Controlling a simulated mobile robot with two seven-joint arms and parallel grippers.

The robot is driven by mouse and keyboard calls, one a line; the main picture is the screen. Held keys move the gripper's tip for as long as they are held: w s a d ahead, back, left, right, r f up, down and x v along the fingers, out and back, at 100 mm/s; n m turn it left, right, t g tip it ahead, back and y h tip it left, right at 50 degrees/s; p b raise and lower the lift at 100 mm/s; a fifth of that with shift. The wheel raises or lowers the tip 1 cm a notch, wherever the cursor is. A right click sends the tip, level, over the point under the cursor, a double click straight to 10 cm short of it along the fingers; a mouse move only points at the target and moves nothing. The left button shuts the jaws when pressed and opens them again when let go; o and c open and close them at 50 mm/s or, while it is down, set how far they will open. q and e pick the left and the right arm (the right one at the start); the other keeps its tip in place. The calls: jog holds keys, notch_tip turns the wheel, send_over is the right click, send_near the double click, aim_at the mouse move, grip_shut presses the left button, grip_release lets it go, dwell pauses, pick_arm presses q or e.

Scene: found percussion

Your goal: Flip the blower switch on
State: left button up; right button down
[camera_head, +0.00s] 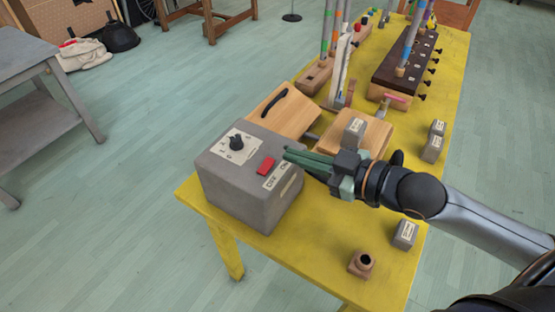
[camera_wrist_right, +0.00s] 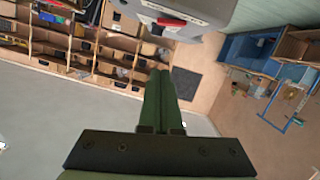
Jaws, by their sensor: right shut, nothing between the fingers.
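The grey blower box (camera_head: 245,190) stands at the near left end of the yellow table. On its top are a black knob on a white dial plate and a red switch (camera_head: 266,165) beside an off/on label. I cannot tell which way the switch is set. My right gripper (camera_head: 288,153) is shut and empty, its green fingertips just right of the switch, close to it. I cannot tell if they touch. In the right wrist view the shut fingers (camera_wrist_right: 158,100) point toward the grey box, with the red switch (camera_wrist_right: 171,22) at the top. My left gripper is not in view.
The yellow table (camera_head: 320,262) holds wooden pieces (camera_head: 356,135), a dark row of pipes (camera_head: 405,62) and several small grey labelled blocks (camera_head: 404,235). A small brown wooden cup-like piece (camera_head: 361,264) stands near the front. A grey table (camera_head: 25,55) is at the left.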

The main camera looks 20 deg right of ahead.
send_over(278, 172)
jog(key=shift+s+a+f, duration=0.15)
jog(key=shift+a+f, duration=0.2)
jog(key=shift+f, duration=0.2)
jog(key=f, duration=0.2)
jog(key=shift+d+f, duration=0.2)
jog(key=shift+f, duration=0.2)
jog(key=shift+w+d+f, duration=0.1)
jog(key=shift+w+f, duration=0.1)
jog(key=shift+f, duration=0.5)
